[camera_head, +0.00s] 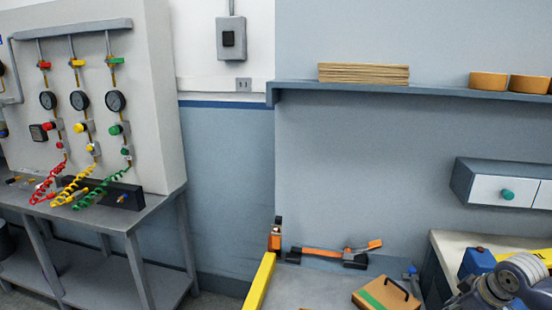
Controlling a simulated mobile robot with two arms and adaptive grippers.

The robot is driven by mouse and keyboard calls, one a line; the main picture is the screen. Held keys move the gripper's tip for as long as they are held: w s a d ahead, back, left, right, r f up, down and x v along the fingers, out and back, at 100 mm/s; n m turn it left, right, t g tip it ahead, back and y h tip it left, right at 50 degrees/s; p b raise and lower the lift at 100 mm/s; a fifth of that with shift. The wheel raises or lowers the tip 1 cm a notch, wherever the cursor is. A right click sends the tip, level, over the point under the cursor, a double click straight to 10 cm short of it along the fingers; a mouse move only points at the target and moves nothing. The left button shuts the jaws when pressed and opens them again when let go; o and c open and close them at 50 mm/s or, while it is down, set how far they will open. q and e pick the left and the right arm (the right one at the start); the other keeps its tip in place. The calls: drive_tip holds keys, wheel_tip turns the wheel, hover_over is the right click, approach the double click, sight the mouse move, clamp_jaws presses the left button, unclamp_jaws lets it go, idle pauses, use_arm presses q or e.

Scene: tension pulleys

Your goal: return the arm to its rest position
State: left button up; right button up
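Neither of my grippers shows clearly in the head view. Rounded grey metal parts (515,280) stand at the bottom right corner, cut off by the frame edge. They may be part of my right arm or of a machine; I cannot tell which.
A bench (150,217) with gauges and coiled hoses stands at left. A yellow rail (260,284), an orange-and-black tool (320,252) and a case (385,296) lie low in the middle. A shelf (420,91) and drawers (505,185) are on the wall. A blue block (476,262) sits at right.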

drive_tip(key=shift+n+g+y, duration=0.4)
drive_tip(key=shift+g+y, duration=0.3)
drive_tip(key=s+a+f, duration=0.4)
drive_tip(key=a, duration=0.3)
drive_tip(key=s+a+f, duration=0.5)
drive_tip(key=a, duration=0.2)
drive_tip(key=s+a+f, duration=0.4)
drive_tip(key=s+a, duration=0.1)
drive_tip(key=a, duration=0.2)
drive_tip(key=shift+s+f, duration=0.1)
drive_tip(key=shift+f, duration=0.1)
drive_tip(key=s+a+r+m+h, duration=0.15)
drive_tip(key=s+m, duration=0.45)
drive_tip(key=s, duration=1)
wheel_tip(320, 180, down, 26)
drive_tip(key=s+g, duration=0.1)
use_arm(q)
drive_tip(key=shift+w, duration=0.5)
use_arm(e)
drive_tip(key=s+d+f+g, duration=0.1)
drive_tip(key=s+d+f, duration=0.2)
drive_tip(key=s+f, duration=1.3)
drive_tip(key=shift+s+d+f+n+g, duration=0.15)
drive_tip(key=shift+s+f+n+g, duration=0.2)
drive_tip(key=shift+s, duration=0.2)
